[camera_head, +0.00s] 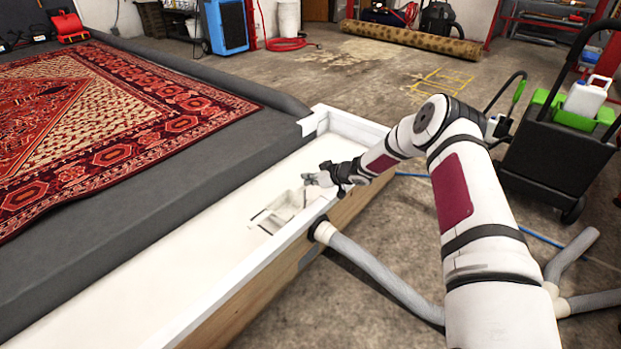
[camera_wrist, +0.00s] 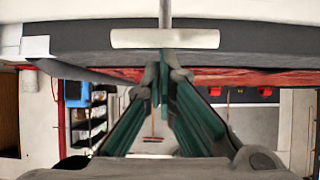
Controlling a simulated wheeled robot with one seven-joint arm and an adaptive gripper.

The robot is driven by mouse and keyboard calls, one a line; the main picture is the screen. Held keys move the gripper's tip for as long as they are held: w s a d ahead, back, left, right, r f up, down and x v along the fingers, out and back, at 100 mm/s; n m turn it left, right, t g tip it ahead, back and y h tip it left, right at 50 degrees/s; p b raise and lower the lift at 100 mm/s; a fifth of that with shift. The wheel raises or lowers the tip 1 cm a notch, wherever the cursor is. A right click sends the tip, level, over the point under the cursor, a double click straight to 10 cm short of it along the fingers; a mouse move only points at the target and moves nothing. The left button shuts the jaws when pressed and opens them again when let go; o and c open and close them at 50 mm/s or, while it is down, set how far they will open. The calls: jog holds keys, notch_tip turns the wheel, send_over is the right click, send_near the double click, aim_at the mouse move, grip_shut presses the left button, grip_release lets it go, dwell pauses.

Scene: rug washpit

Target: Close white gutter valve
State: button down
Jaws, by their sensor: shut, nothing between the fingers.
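The white gutter (camera_head: 345,127) runs along the dark wash platform, with a recessed drain box (camera_head: 280,210) in its floor. The white valve shows in the wrist view as a T-handle (camera_wrist: 165,38), a wide bar on a thin stem. In the head view a thin pale stem (camera_head: 305,198) rises at the drain, and its top is hard to make out by my gripper (camera_head: 318,179). My gripper's fingers are shut and empty. In the wrist view the fingertips (camera_wrist: 163,72) are just short of the bar; I cannot tell whether they touch it.
A red patterned rug (camera_head: 110,110) lies on the platform at left. A grey hose (camera_head: 380,275) joins the gutter's outer wall below my arm. A dark cart (camera_head: 555,150) with a white jug stands at right. Open concrete floor lies behind the gutter.

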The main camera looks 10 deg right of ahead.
aim_at(305, 192)
notch_tip(305, 192, down, 6)
jog(key=b, duration=0.2)
jog(key=shift+f+b, duration=0.2)
jog(key=shift+b, duration=0.15)
jog(key=shift+r, duration=0.1)
